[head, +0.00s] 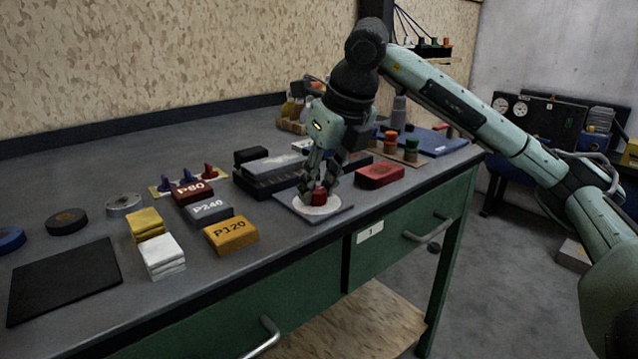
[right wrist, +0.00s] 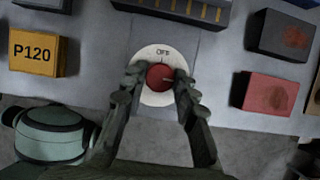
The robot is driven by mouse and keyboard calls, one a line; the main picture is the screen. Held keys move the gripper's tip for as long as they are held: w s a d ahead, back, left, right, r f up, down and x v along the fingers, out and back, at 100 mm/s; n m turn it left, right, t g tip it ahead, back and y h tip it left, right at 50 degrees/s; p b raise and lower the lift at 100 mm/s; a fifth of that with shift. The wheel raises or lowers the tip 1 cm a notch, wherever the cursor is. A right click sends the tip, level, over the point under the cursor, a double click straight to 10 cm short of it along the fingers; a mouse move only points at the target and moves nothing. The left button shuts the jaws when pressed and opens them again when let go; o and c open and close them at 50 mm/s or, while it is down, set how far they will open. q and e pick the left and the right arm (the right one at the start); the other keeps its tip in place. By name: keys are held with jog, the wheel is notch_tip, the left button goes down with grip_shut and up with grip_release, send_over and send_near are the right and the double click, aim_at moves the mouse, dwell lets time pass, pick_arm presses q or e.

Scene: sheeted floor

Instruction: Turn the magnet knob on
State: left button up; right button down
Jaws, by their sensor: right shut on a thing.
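The red magnet knob (head: 319,196) stands on a round white dial on a grey plate (head: 345,211) on the workbench. In the right wrist view the knob (right wrist: 160,77) sits at the middle of the dial (right wrist: 147,56), with the word OFF at the dial's upper edge. A pale mark on the knob points to the right of the picture, away from OFF. My right gripper (head: 317,187) is shut on the knob from above; its fingers (right wrist: 158,85) lie on both sides of it. My left gripper is not in view.
Sanding blocks P80 (head: 191,192), P240 (head: 209,210) and P120 (head: 231,234) lie left of the dial plate. A red block (head: 380,175) lies close to its right. A dark slotted block (head: 268,178) is behind it. The green bench's front edge is near.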

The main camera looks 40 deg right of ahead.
jog(key=c, duration=1.2)
grip_release()
jog(key=v, duration=1.2)
